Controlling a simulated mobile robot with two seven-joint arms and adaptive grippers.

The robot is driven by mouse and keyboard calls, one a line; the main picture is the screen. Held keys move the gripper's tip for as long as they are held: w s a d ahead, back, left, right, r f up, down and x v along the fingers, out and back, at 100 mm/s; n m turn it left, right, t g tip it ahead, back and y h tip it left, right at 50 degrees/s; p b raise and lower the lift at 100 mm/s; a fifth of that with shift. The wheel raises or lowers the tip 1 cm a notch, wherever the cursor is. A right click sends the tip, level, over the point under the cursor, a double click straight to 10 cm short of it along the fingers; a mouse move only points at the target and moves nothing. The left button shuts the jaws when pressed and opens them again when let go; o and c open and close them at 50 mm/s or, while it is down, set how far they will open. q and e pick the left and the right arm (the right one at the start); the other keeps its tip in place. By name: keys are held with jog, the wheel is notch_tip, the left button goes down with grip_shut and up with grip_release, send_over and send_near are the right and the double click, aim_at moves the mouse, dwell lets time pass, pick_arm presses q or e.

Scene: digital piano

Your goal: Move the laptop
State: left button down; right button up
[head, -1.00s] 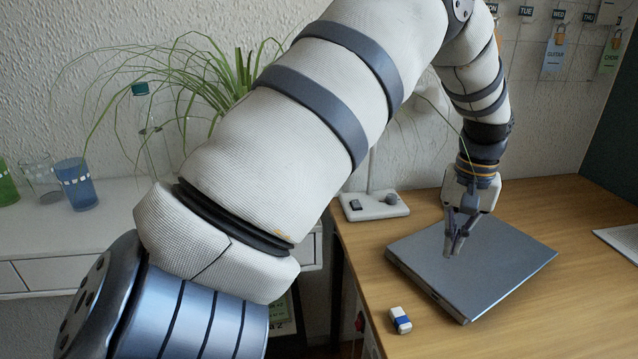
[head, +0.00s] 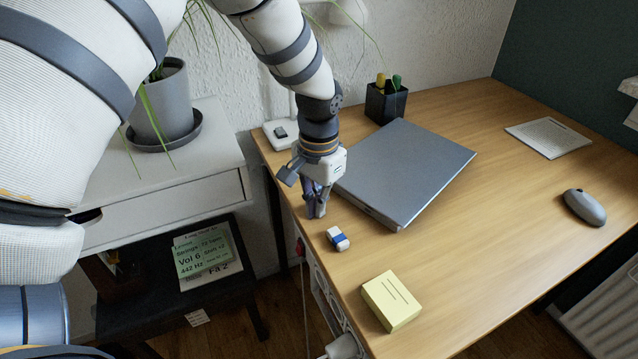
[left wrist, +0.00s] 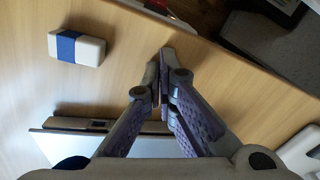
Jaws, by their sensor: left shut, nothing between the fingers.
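The closed grey laptop (head: 405,172) lies on the wooden desk in the head view, set at an angle. Its edge with ports also shows in the left wrist view (left wrist: 95,124). My left gripper (head: 316,212) is at the desk's left edge, just left of the laptop's near-left side. In the left wrist view its fingertips (left wrist: 160,60) are together with nothing between them, and they appear apart from the laptop. My right gripper is in neither view.
A white and blue eraser (head: 337,239) lies just in front of my left gripper. A yellow note pad (head: 391,301), a mouse (head: 584,207), a pen holder (head: 386,102) and a paper pad (head: 549,137) are on the desk (head: 480,240).

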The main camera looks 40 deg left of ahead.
aim_at(331, 203)
pick_arm(q)
jog(key=w, duration=0.3)
jog(key=shift+d+f, duration=0.1)
jog(key=shift+d, duration=0.15)
jog(key=shift+w+r, duration=0.2)
jog(key=shift+w, duration=0.3)
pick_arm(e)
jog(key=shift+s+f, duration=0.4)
